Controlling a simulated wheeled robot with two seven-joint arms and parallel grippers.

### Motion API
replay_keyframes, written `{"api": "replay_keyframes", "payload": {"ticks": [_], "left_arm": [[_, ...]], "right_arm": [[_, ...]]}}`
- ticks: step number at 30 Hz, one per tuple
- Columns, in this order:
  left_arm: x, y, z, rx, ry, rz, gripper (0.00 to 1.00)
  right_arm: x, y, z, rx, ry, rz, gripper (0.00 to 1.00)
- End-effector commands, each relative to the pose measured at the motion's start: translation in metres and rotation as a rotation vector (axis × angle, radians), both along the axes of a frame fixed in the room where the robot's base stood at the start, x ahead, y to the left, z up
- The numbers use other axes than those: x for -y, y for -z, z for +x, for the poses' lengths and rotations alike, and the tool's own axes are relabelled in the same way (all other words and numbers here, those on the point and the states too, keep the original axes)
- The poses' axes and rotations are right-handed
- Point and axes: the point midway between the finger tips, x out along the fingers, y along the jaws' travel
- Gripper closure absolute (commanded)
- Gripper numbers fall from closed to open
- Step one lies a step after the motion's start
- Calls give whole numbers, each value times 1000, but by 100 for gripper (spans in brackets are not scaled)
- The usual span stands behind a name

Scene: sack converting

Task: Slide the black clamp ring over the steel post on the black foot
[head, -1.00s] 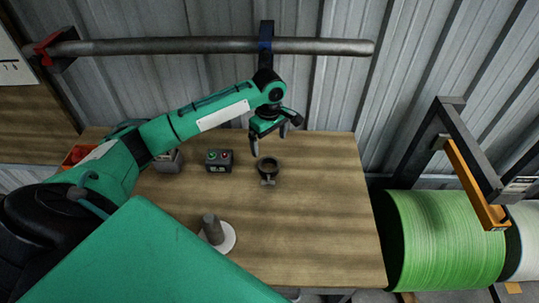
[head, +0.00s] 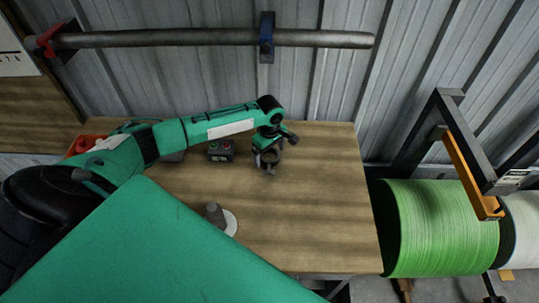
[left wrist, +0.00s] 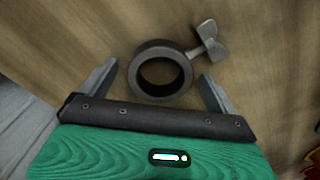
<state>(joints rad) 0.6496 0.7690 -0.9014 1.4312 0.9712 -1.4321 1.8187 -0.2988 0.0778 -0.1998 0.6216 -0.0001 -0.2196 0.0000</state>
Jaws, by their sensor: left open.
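The dark clamp ring (head: 271,168) lies on the wooden bench, partly hidden by my left gripper in the head view. In the left wrist view the ring (left wrist: 159,46) lies flat, its wing handle (left wrist: 209,40) pointing up and right. My left gripper (left wrist: 158,70) is open, with one finger on either side of the ring. In the head view the gripper (head: 266,150) is right over the ring; I cannot tell whether it touches. My right gripper is not in view.
A small control box (head: 220,151) with buttons sits just left of my left gripper. An orange-red bin (head: 84,145) is at the bench's far left. The right half of the bench (head: 325,195) is clear. A green roll (head: 440,230) stands beyond its right edge.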

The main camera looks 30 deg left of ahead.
Motion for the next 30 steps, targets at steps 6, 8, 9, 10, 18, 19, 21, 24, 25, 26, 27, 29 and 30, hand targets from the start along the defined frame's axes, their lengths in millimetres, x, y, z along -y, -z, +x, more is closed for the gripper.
{"api": "replay_keyframes", "payload": {"ticks": [6,8,9,10,18,19,21,24,25,26,27,29,30], "left_arm": [[0,0,0,0,0,0,10],[0,0,0,0,0,0,22],[0,0,0,0,-1,0,30],[0,0,0,0,0,0,36],[0,-1,1,2,-1,0,72],[0,-1,1,2,-1,0,72],[0,-1,1,2,-1,0,72],[0,-5,1,2,-1,0,72],[0,-7,1,2,-1,0,72],[0,-10,1,3,-1,-1,72],[-1,-16,2,5,-2,-1,72],[-1,-26,1,5,-1,0,72],[-1,-34,2,5,-1,0,72]], "right_arm": [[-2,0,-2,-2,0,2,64],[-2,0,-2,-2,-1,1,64],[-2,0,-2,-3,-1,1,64],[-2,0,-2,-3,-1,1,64],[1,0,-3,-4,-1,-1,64],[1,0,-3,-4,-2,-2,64],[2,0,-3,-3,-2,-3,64],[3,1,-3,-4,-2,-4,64],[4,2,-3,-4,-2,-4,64],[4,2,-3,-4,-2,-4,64],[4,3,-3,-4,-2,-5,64],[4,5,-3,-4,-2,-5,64],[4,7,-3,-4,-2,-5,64]]}}
